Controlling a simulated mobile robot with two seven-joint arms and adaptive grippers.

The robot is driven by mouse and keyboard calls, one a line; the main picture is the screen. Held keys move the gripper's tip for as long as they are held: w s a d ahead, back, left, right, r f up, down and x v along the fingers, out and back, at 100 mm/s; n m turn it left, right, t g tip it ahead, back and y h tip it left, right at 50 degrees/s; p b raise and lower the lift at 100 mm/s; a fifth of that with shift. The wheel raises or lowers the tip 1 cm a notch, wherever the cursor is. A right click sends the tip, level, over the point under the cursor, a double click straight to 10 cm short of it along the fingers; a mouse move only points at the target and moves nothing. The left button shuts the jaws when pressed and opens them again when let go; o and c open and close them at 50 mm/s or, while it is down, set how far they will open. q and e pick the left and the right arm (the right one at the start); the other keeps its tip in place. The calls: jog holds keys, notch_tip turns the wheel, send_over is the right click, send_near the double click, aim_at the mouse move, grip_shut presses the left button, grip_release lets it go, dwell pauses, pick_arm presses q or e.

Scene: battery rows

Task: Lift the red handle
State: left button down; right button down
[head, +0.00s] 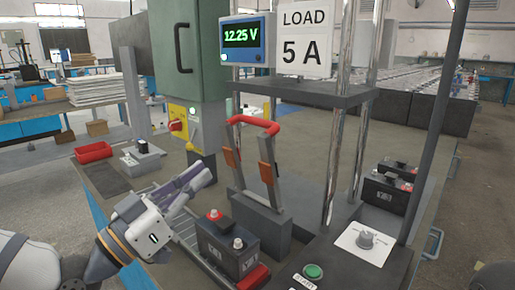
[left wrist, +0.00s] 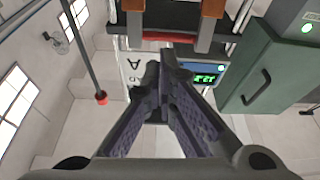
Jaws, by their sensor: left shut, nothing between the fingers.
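The red handle (head: 253,122) is a short bar across the top of two upright dark levers with orange sections, which rise from a grey block. The levers stand upright behind the battery. My left gripper (head: 208,172) is shut and empty, to the left of the levers and lower than the handle in the head view. In the left wrist view the shut fingers (left wrist: 160,75) point towards the levers, and the red bar (left wrist: 170,37) shows beyond the fingertips. The gripper appears apart from the handle. My right gripper is not in view.
A battery with a red and a grey terminal (head: 228,247) stands in front of the levers. A meter reading 12.25 V (head: 244,38) and a "LOAD 5 A" sign (head: 304,38) are above. Metal posts rise on the right. A red tray (head: 93,152) lies left; a green button (head: 313,271) is in front.

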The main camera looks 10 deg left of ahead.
aim_at(250, 120)
pick_arm(q)
jog(key=w+d+r, duration=0.3)
jog(key=w, duration=0.2)
jog(key=w+d+r+m+t, duration=0.1)
jog(key=w+d+r, duration=0.1)
jog(key=w+r, duration=0.2)
jog(key=shift+w+d+h+b, duration=0.4)
jog(key=shift+w+b, duration=0.05)
jog(key=shift+w, duration=0.5)
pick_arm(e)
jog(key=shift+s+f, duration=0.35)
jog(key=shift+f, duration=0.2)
pick_arm(q)
jog(key=shift+w+d+r, duration=0.1)
jog(key=shift+w+d, duration=0.55)
jog(key=shift+w, duration=0.25)
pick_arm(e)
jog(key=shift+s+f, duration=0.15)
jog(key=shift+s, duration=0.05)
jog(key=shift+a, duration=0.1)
